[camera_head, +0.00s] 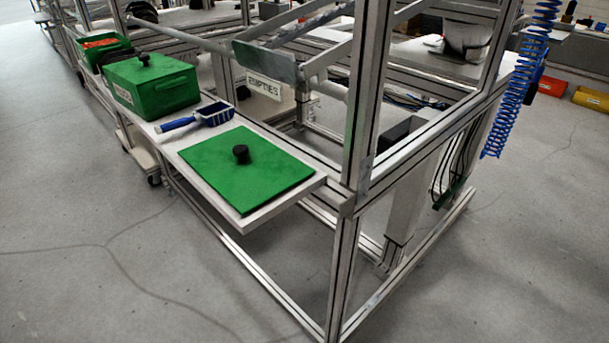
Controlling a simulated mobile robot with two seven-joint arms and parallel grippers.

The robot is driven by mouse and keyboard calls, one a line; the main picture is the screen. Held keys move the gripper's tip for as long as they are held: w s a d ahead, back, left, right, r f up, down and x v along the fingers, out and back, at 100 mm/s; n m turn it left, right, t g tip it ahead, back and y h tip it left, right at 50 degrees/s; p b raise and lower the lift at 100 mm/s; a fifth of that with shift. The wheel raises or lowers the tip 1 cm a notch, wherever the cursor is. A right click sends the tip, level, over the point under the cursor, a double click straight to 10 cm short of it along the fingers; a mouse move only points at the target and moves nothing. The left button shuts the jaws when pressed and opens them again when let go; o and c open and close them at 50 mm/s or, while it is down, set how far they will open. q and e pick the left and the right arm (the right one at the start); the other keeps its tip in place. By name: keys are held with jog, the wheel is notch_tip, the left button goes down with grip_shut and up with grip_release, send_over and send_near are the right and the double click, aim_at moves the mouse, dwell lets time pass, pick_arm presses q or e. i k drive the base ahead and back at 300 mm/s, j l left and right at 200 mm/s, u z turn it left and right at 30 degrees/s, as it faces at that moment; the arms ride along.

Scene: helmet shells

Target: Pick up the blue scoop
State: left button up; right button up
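The blue scoop (199,119) lies on the narrow white shelf (171,149). Its handle points left toward the shelf's front edge, and its open, pale-lined bowl is at the right. It lies between a closed green box and a flat green lid, apart from the lid. Neither of my grippers shows in the head view.
The green box (152,87) with a black knob stands behind the scoop. The green lid (246,166) with a black knob lies at the shelf's near end. An aluminium post (367,95) rises at the right. Open grey floor (80,220) is in front.

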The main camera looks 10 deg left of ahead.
aim_at(193, 121)
jog(key=i+j, duration=0.2)
jog(key=j, duration=0.2)
jog(key=i+j, duration=0.25)
jog(key=j, duration=0.15)
jog(key=i+j, duration=0.2)
jog(key=j, duration=0.15)
jog(key=i+j+z, duration=0.1)
jog(key=i+j, duration=0.15)
jog(key=j, duration=0.15)
jog(key=i+j, duration=0.2)
jog(key=j, duration=0.2)
jog(key=i+j, duration=0.2)
jog(key=j, duration=0.2)
jog(key=i+j, duration=0.1)
jog(key=j, duration=0.3)
jog(key=i+j+z, duration=0.1)
jog(key=j, duration=0.85)
jog(key=k+j, duration=0.15)
jog(key=j, duration=0.9)
jog(key=k+z, duration=0.05)
